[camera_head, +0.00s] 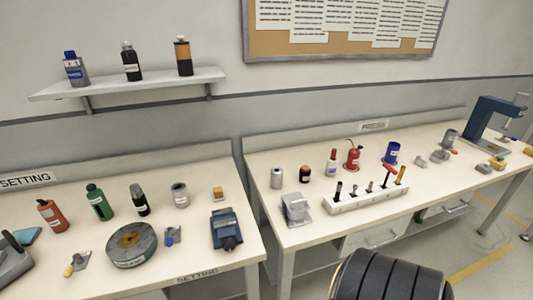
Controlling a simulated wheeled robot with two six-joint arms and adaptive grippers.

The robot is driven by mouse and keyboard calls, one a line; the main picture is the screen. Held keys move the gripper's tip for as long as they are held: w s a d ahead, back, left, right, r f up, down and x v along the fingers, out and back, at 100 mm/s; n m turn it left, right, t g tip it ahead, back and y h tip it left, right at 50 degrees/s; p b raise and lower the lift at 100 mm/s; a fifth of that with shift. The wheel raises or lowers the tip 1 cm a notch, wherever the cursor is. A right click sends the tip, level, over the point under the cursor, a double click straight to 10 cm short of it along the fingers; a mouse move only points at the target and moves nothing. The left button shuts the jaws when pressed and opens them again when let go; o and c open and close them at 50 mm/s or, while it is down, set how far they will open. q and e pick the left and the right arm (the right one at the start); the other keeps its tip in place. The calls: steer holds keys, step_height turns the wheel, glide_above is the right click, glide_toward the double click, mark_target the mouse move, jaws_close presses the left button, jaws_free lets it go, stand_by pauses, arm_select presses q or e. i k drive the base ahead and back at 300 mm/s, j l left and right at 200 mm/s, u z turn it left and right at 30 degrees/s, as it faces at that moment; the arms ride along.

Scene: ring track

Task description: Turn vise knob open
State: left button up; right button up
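A blue block-shaped device that looks like the vise (225,222) sits near the front right corner of the left bench (205,262). A dark knob (229,243) shows on its front side, facing the bench's front edge. The opening of its jaws is too small to tell. Neither of my grippers is in view, and nothing touches the vise.
Behind the vise stand a small orange-topped block (218,194) and a grey can (180,195). A round grey disc (131,244) lies to the left. A gap separates the right bench (330,225). A large black ribbed object (390,278) fills the lower right foreground.

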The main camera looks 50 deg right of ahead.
mark_target(229, 244)
steer(key=z, duration=1.2)
